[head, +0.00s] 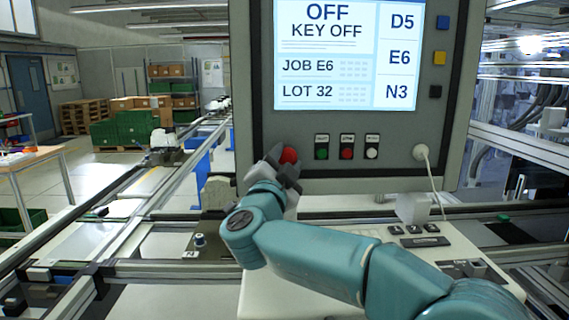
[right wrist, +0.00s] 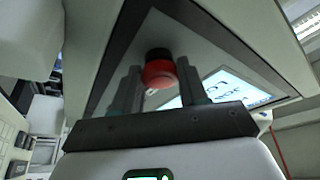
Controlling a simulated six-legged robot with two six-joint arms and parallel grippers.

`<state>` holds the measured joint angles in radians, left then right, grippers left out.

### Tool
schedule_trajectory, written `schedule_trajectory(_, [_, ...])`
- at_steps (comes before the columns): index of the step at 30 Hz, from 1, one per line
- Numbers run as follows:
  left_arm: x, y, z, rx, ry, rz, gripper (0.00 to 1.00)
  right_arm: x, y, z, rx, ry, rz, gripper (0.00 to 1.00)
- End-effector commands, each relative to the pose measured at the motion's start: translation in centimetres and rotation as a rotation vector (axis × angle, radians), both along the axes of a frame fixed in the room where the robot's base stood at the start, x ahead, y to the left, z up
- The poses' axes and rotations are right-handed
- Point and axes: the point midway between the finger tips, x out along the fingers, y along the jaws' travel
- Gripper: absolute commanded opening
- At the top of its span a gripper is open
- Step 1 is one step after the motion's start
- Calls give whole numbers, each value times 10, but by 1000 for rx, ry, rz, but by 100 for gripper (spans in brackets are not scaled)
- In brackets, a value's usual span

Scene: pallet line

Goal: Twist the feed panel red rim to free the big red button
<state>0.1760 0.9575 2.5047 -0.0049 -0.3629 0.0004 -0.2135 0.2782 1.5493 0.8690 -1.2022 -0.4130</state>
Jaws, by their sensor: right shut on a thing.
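The feed panel (head: 350,178) stands upright in the middle of the head view, with a lit screen (head: 340,55) reading OFF, KEY OFF, JOB E6, LOT 32. The big red button (head: 289,156) sits at the panel's lower left. My right gripper (head: 285,163) is at the button, one finger on each side, shut on its red rim. The right wrist view shows the red rim (right wrist: 160,76) between the two fingers, with a darker part behind it. The fingers partly hide the button in the head view. My left gripper is not in view.
Small green (head: 321,153), red (head: 347,153) and white (head: 372,153) buttons sit right of the big button. A white plug (head: 420,152) with a cable is farther right. A sloped control desk (head: 455,245) stands below. Conveyor rails run along the left.

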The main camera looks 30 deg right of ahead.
Motion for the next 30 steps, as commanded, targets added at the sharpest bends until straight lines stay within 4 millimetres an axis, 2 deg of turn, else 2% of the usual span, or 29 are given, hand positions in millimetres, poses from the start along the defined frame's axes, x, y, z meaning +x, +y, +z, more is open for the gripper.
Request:
schedule_trajectory(9, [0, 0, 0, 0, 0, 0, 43, -1, 0, 2, 0, -4, -1, 12])
schedule_trajectory(10, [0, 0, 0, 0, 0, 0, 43, -1, 0, 2, 0, -4, -1, 52])
schedule_trajectory(12, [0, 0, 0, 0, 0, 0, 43, -1, 0, 2, 0, -4, -1, 69])
schedule_trajectory(23, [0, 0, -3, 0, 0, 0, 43, -4, 5, -2, -1, -1, 3, 69])
schedule_trajectory(26, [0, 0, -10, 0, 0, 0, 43, -13, 16, -8, -1, -2, 4, 69])
schedule_trajectory(30, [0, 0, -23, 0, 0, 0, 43, -36, 42, -18, 0, -3, 7, 69])
